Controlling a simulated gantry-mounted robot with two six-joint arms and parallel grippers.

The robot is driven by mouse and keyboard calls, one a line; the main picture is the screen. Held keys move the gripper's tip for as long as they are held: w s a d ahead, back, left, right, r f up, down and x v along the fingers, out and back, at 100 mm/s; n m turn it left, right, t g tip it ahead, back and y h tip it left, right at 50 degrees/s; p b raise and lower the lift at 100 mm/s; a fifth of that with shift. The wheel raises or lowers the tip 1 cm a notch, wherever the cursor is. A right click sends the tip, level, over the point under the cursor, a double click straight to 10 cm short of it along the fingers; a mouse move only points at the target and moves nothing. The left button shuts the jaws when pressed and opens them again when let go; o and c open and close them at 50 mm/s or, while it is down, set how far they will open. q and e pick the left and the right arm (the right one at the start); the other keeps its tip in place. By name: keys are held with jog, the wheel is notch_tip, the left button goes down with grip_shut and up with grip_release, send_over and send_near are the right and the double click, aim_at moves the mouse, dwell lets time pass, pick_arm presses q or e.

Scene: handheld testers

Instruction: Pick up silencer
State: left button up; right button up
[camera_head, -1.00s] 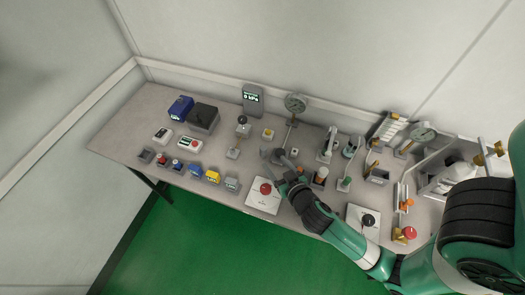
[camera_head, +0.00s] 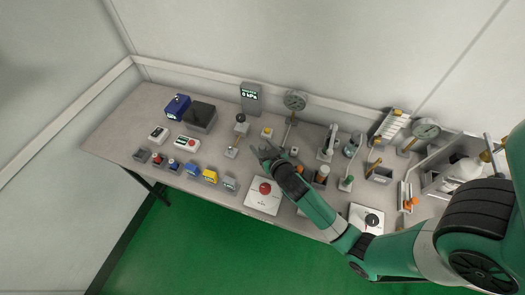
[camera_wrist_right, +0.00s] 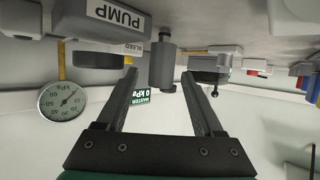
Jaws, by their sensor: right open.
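My right gripper (camera_head: 262,150) reaches in from the right over the middle of the bench in the head view. In the wrist view, which is upside down, its two fingers (camera_wrist_right: 160,85) are apart with nothing held. A short dark grey cylinder on a narrow stem (camera_wrist_right: 163,66) shows beyond and between the fingers, apart from them. It looks like the silencer, but no label on it can be read. In the head view I cannot pick it out for certain near the gripper. My left gripper is not in view.
A PUMP-labelled block (camera_wrist_right: 116,14) and a round gauge (camera_wrist_right: 62,101) are close on the left in the wrist view. The kPa display (camera_head: 251,97) stands at the back. A red-button panel (camera_head: 264,191) lies below my arm. Valves and holders crowd the right side.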

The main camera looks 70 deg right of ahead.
grip_shut()
dwell(0.3)
